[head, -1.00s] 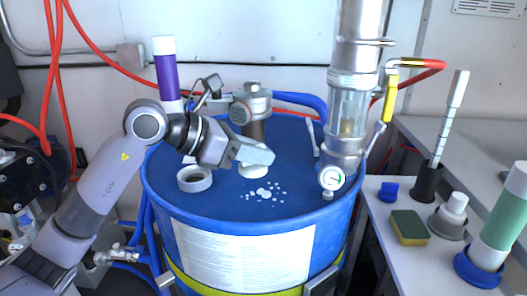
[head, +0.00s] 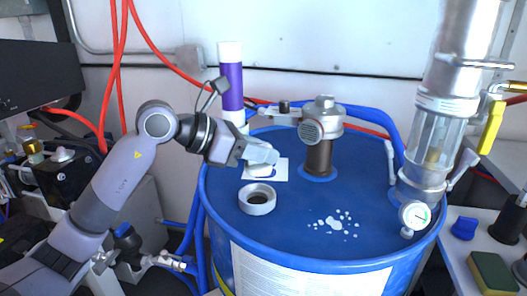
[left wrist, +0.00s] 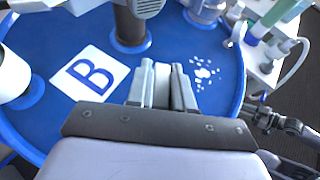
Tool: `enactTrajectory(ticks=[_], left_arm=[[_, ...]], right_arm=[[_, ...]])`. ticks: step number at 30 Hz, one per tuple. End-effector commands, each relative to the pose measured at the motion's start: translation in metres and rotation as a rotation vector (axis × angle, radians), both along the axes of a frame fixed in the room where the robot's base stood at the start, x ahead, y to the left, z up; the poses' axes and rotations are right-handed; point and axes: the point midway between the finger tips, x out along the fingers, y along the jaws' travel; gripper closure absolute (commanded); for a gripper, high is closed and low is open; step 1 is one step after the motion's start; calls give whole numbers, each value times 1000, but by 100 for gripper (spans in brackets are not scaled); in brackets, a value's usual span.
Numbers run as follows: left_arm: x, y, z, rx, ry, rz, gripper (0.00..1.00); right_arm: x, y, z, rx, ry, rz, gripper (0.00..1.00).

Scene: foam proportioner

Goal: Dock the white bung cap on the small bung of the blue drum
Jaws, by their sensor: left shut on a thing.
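The blue drum (head: 300,250) stands at centre right in the head view. A white ring-shaped fitting around a dark opening (head: 257,199) is on its top, towards the front left; I take it for the small bung. My left gripper (head: 264,156) is shut on the white bung cap (head: 258,169), which shows just below the fingers. In the head view the cap overlaps the white card, beyond the ring; its height above the drum is unclear.
A dark pump column (head: 318,155) rises behind. A clear cylinder with a gauge (head: 415,214) stands right. A purple-and-white bottle (head: 232,85) is behind my gripper. White foam spots (head: 335,223) lie front right.

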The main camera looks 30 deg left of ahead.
Motion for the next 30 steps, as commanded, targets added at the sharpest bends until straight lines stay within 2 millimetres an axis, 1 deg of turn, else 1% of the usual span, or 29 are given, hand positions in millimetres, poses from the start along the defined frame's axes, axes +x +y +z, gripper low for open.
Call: enactTrajectory(ticks=[5, 18, 22, 30], left_arm=[[0, 0, -9, 0, 0, 1, 100], [0, 0, -52, 0, 0, 1, 100], [0, 1, -58, 0, 0, 1, 100], [0, 1, -57, 0, 0, 1, 100]], right_arm=[[0, -2, -8, -2, 3, 0, 57], [2, 8, -27, 21, 12, 11, 57], [2, 10, -29, 24, 15, 14, 57], [4, 9, -26, 21, 11, 16, 57]])
